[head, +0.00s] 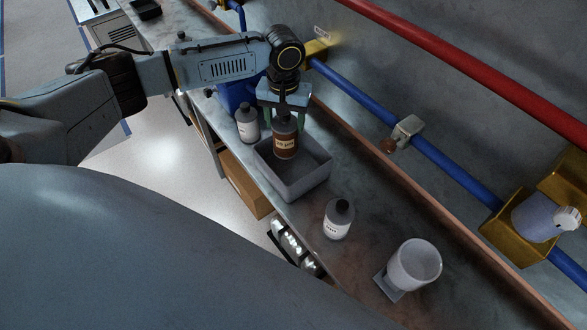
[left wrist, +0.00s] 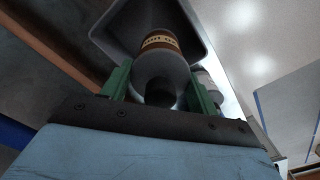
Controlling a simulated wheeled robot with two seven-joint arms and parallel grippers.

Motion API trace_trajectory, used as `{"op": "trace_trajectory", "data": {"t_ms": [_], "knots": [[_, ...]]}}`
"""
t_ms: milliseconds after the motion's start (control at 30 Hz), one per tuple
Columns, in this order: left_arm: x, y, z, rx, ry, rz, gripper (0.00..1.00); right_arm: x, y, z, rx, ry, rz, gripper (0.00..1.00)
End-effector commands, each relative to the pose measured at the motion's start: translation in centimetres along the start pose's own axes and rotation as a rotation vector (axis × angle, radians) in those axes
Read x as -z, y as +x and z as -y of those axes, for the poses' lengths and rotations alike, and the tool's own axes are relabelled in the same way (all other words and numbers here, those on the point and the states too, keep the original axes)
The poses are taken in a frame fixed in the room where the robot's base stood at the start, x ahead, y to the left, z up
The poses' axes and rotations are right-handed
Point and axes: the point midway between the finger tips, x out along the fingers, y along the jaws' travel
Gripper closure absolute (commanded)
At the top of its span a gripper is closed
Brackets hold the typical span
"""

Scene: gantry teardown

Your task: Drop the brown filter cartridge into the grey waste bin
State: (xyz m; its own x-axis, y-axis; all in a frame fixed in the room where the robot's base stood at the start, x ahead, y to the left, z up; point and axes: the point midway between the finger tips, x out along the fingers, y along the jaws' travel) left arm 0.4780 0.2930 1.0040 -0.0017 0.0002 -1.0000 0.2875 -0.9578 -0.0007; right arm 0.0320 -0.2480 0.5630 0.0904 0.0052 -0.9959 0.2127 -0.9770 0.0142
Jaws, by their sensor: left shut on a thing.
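The brown filter cartridge (head: 285,145), with a dark cap and a pale label band, is upright between the green fingers of my left gripper (head: 285,118). The gripper is shut on its upper part. In the left wrist view the cartridge (left wrist: 161,62) shows between the two fingers (left wrist: 160,92). The grey waste bin (head: 303,186) is an open box on the bench. The cartridge is over its opening; I cannot tell whether its lower end is below the rim. The bin (left wrist: 111,30) also shows behind the cartridge in the left wrist view. My right gripper is not in view.
A grey-white bottle (head: 247,125) stands close beside the bin on the left. Another bottle (head: 338,220) and a white cup (head: 415,264) stand to the right on the narrow bench (head: 375,215). A blue pipe (head: 450,165) runs along the wall behind.

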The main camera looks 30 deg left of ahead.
Motion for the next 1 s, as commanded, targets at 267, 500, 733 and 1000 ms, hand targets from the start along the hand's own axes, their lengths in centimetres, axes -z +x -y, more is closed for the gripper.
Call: {"op": "trace_trajectory", "data": {"t_ms": [267, 500, 733, 1000], "knots": [[0.0, -0.1, 0.0, -0.001, 0.0, -0.001, 0.38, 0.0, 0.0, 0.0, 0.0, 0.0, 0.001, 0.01], [0.0, -0.1, 0.0, -0.001, 0.0, -0.001, 0.15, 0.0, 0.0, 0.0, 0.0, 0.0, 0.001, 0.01], [0.0, -0.2, 0.0, 0.0, 0.0, 0.0, 0.15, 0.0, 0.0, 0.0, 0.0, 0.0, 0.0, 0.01], [0.1, -4.1, -0.1, -0.003, 0.0, -0.005, 0.15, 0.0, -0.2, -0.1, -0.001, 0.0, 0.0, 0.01]]}}
